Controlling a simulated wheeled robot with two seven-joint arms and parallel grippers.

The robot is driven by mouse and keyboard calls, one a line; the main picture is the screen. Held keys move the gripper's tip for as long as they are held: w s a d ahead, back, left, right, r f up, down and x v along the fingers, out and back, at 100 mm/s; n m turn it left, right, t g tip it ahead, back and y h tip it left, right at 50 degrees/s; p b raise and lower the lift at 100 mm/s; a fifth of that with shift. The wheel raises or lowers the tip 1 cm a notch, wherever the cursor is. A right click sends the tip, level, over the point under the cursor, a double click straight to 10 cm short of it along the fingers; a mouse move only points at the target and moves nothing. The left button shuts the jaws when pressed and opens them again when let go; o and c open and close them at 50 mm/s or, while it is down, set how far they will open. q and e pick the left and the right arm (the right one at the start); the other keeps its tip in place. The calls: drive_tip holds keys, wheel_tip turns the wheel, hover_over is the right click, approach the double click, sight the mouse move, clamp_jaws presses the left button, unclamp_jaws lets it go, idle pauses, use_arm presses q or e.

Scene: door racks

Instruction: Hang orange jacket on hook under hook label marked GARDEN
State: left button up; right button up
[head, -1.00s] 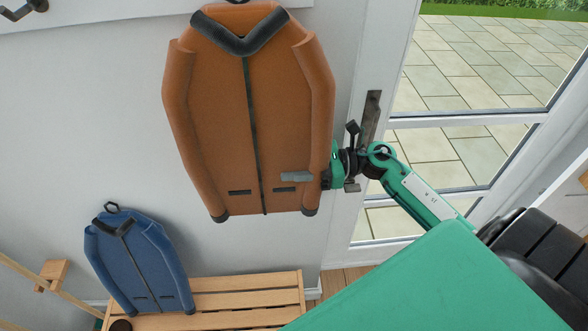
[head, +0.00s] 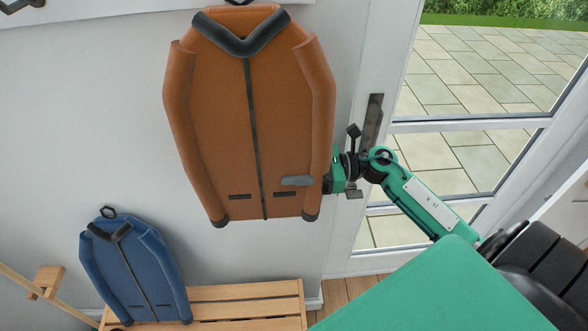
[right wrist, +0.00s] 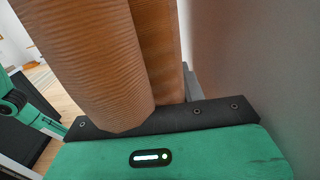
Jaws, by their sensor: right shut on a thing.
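The orange jacket (head: 215,130) has a dark collar and zip and is upright in front of the white wall in the head view. My right gripper (head: 300,181) is shut on its right edge, low on the body, with one grey finger across the front. In the right wrist view the jacket's sleeve and side (right wrist: 95,60) rise from the gripper (right wrist: 185,100). A small dark loop shows at the jacket's top, at the lower edge of a white board. Whether it sits on a hook is cut off by the frame. No GARDEN label is in view. My left gripper is not in view.
A blue jacket (head: 133,265) leans by a wooden slatted bench (head: 245,303) at lower left. A dark hook (head: 22,5) is on the white board (head: 110,10) at top left. A glazed door (head: 365,190) stands close on the right.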

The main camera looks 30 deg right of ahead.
drive_tip(key=o, duration=1.4)
drive_tip(key=shift+c, duration=0.2)
drive_tip(key=shift+f, duration=0.1)
drive_tip(key=shift+s+d+f+b, duration=0.1)
drive_tip(key=shift+s+d+b, duration=0.05)
drive_tip(key=shift+d+b, duration=0.2)
drive_tip(key=b+v, duration=0.5)
drive_tip(key=v, duration=0.8)
drive_tip(key=shift+b, duration=0.35)
drive_tip(key=shift+s, duration=0.15)
